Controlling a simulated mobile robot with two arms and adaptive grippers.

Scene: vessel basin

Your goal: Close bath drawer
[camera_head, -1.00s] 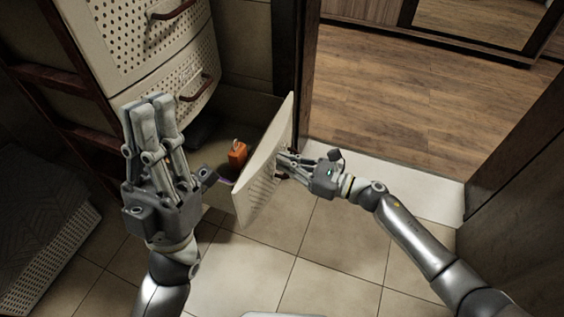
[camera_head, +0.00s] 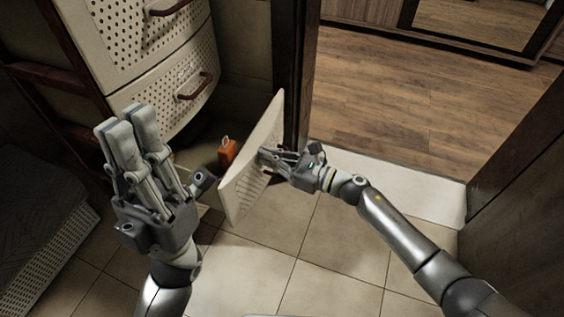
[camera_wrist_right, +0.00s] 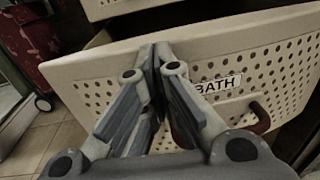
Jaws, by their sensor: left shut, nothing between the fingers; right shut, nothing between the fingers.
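The bath drawer (camera_head: 250,165) is the lowest drawer of a cream perforated cabinet and stands pulled out. Its front carries a BATH label (camera_wrist_right: 217,86) and a dark red handle (camera_wrist_right: 258,118) in the right wrist view. An orange object (camera_head: 227,152) shows inside the drawer. My right gripper (camera_head: 266,157) is shut and empty, its fingertips at the outer face of the drawer front; I cannot tell whether they touch. My left gripper (camera_head: 128,128) is shut and empty, raised to the left of the drawer, in front of the cabinet.
Two upper drawers (camera_head: 165,85) of the cabinet are closed, with dark red handles. A perforated cream basket (camera_head: 60,255) is at the lower left. A dark door frame (camera_head: 296,70) stands right behind the drawer. The tiled floor (camera_head: 330,240) in front is clear.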

